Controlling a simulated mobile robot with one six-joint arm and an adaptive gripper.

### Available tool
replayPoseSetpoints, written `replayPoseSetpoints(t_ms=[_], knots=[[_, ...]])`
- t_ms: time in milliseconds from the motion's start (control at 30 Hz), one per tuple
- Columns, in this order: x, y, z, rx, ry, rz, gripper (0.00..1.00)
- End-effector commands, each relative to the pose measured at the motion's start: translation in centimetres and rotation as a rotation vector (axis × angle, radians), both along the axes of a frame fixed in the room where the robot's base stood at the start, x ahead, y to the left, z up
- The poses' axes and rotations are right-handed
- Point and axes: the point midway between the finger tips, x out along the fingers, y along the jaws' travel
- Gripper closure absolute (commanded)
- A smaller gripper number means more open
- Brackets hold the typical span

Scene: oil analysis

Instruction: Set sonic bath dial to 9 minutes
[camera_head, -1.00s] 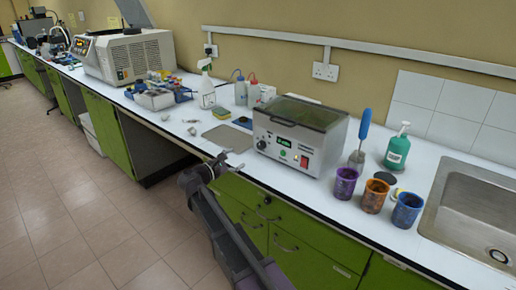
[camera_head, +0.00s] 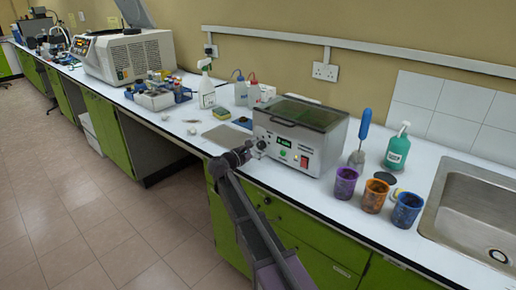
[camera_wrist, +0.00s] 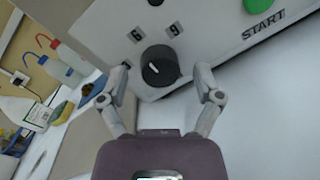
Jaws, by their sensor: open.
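The sonic bath (camera_head: 322,156) is a grey-white box with a dark lid on the white counter. In the wrist view its dial (camera_wrist: 158,66) is a round black knob with a small white pointer mark, below the printed numbers 6 and 9; I cannot tell exactly which number the mark points to. My gripper (camera_wrist: 163,70) is open, its fingertips on either side of the dial and apart from it. In the head view my gripper (camera_head: 250,149) is at the left of the bath's front panel and largely hides the dial.
In the wrist view a green button (camera_wrist: 258,4) marked START sits right of the dial. Purple (camera_head: 346,184), orange (camera_head: 375,196) and blue (camera_head: 406,209) cups stand right of the bath. A grey mat (camera_head: 226,135) and yellow sponge (camera_head: 242,123) lie to its left.

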Motion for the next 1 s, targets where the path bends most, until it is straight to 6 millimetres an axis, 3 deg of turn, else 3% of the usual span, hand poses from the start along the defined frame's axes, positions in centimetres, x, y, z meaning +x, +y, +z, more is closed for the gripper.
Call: replayPoseSetpoints(t_ms=[200,267,500,1000], knots=[[0.0,0.0,0.0,0.0,0.0,0.0,0.16],[-0.01,0.01,0.0,0.0,0.0,0.0,0.31],[0.0,0.0,0.0,0.0,0.0,0.0,0.99],[0.04,-0.03,0.08,0.051,-0.046,-0.001,0.99]])
